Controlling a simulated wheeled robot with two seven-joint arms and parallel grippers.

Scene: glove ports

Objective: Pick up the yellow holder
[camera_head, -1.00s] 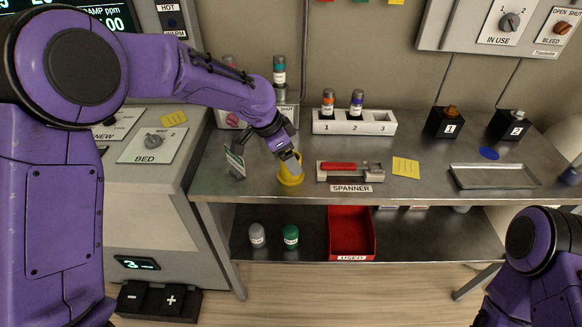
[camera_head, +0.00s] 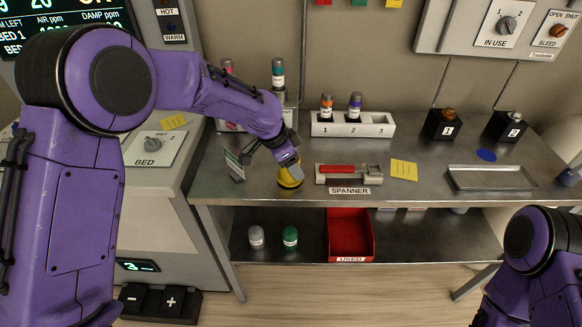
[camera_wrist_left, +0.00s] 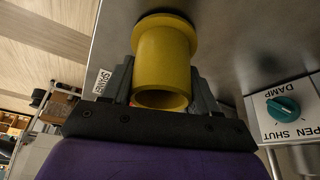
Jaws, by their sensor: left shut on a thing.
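The yellow holder (camera_head: 289,179) is a short cylinder with a wide flanged base on the metal bench, left of the spanner tray. My left gripper (camera_head: 290,170) reaches down on it from above and hides part of it in the head view. In the left wrist view the holder (camera_wrist_left: 163,62) is between the two fingers of my left gripper (camera_wrist_left: 160,80), its hollow open end toward the camera. The left gripper is shut on it. It looks upright; I cannot tell whether its base touches the bench. My right arm shows at the lower right, its gripper out of view.
A red spanner lies in a tray (camera_head: 349,179) to the right. A small tilted card (camera_head: 235,166) stands close left. Behind is a white numbered rack (camera_head: 380,125) with two bottles. A yellow note (camera_head: 404,170) and metal tray (camera_head: 492,177) lie further right.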

